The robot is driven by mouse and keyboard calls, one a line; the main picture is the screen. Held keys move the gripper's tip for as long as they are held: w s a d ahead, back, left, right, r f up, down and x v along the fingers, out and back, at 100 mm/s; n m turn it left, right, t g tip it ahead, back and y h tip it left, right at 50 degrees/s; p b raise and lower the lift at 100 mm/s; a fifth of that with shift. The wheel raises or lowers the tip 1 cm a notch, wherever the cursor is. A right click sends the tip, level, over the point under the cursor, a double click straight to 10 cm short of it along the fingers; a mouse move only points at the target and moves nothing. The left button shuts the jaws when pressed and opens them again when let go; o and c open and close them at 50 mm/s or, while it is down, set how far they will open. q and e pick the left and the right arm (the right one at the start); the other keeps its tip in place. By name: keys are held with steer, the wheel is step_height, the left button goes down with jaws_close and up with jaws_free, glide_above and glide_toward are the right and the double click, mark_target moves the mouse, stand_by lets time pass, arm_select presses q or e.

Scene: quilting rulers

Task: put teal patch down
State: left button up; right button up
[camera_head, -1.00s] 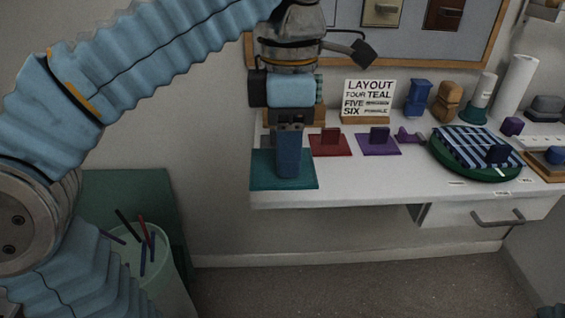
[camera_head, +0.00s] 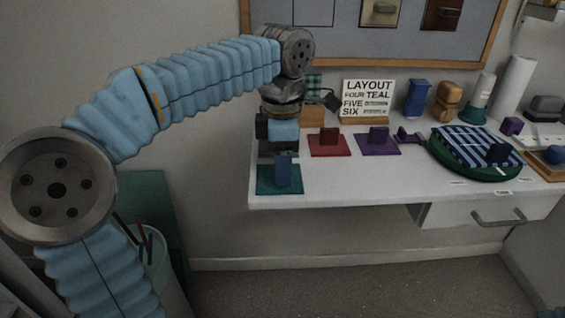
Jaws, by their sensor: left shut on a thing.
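The gripper hides part of the patch's back edge. My right gripper is not in view.
A red patch (camera_head: 320,150) and a purple patch (camera_head: 365,147) with upright grips lie to the right. A sign reading "LAYOUT FOUR TEAL FIVE SIX" (camera_head: 368,97) stands behind them. A green round board (camera_head: 440,160) holds striped cloth. The table front between is bare.

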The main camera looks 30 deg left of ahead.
arm_select(q)
steer(key=o, duration=1.2)
steer(key=shift+c, duration=0.2)
steer(key=shift+r, duration=0.1)
step_height(320, 180, up, 12)
steer(key=p, duration=0.2)
